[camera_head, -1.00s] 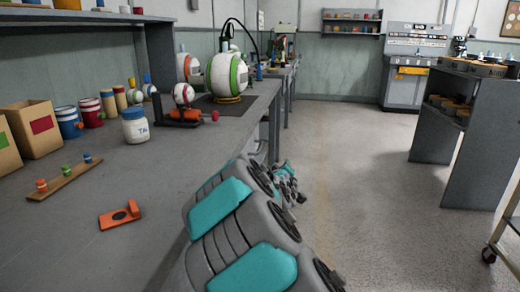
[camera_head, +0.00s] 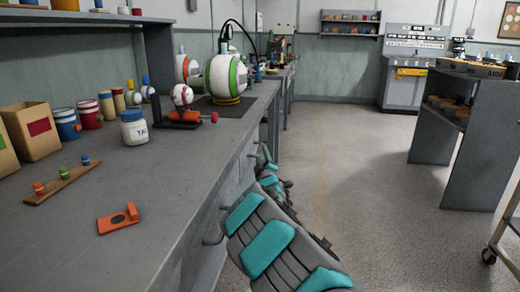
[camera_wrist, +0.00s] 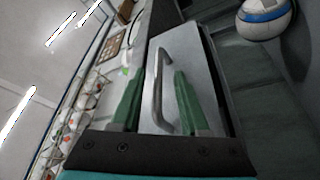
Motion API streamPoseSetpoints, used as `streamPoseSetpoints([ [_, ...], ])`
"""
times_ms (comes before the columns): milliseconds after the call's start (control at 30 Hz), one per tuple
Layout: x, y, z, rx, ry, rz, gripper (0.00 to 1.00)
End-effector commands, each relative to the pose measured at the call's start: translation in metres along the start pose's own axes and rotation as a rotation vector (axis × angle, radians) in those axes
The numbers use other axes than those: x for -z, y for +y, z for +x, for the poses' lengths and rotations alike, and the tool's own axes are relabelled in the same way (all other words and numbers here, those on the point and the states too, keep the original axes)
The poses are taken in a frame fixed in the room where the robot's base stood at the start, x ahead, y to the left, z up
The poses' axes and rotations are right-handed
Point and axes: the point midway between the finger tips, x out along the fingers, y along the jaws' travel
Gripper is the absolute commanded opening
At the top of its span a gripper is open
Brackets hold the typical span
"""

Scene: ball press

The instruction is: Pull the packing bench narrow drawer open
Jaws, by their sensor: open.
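The packing bench (camera_head: 165,215) runs along the left of the head view. Bar handles (camera_head: 213,239) stick out from its front, beside my arm. In the wrist view, a pale grey drawer front (camera_wrist: 195,60) carries a curved metal handle (camera_wrist: 157,92). My gripper (camera_wrist: 158,75) is open, with one green finger on each side of this handle and visible gaps. I cannot tell the drawer's width or whether it is fully closed. In the head view my fingers are small and partly hidden by my arm.
On the bench top are an orange bracket (camera_head: 119,219), a wooden strip with pegs (camera_head: 62,184), a white jar (camera_head: 134,128) and several cans. A grey shelf unit (camera_head: 478,140) stands at right. The floor between (camera_head: 350,170) is clear. A ball (camera_wrist: 264,18) shows in the wrist view.

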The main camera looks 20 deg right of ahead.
Motion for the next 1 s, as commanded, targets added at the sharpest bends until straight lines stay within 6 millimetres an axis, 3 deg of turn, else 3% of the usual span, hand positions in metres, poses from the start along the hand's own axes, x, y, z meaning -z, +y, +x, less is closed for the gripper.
streamPoseSetpoints([
  [300,0.001,0.001,0.029,-0.001,0.001,0.003,0.45],
  [800,0.001,0.001,0.037,-0.001,0.002,0.001,0.45],
  [1000,0.001,0.001,0.037,-0.001,0.001,0.0,0.23],
])
